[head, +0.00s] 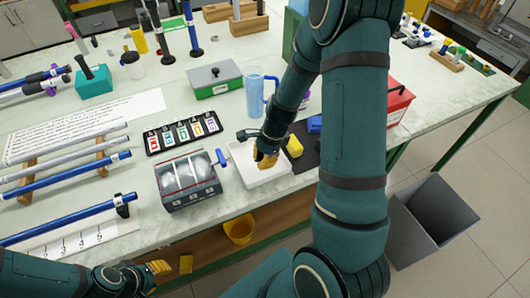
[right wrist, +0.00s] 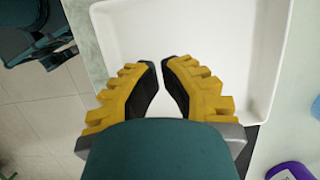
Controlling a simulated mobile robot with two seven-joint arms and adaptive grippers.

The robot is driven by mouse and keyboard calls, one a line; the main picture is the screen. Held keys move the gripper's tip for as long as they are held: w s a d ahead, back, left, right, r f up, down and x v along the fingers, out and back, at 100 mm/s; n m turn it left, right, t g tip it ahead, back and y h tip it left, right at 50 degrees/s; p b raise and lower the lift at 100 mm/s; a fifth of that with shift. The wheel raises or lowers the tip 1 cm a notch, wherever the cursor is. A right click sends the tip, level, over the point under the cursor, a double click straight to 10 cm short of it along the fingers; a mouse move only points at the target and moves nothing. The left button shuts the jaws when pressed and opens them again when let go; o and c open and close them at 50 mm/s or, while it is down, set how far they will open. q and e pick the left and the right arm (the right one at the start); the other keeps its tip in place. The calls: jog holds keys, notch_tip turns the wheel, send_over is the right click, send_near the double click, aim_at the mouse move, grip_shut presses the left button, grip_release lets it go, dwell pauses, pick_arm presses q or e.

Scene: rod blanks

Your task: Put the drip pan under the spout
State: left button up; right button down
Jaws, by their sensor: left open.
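The white drip pan (head: 243,172) lies on the table just right of a grey box with clear windows (head: 186,178). The blue spout (head: 221,158) sticks out of the box's right side, close to the pan's left rim. My right gripper (head: 264,160) reaches down over the pan. In the right wrist view its yellow fingers (right wrist: 161,65) are nearly together over the white pan (right wrist: 215,30), with a slim gap and nothing visible between them. My left gripper (head: 158,271) is open and empty in front of the table.
A yellow block (head: 294,146) and a blue object (head: 314,124) are right of the pan by a dark mat (head: 305,158). A blue pitcher (head: 254,95) and a card strip (head: 182,132) stand behind. Rods on racks fill the left. A yellow bucket (head: 239,230) is below.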

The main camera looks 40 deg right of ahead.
aim_at(240, 173)
jog(key=shift+x, duration=1.2)
jog(key=a, duration=0.2)
jog(key=w+a, duration=0.1)
jog(key=shift+a+b, duration=0.3)
jog(key=shift+a, duration=0.1)
jog(key=shift+r, duration=0.1)
jog(key=shift+w+a+p, duration=0.25)
jog(key=shift+a+p, duration=0.3)
jog(key=shift+a, duration=0.65)
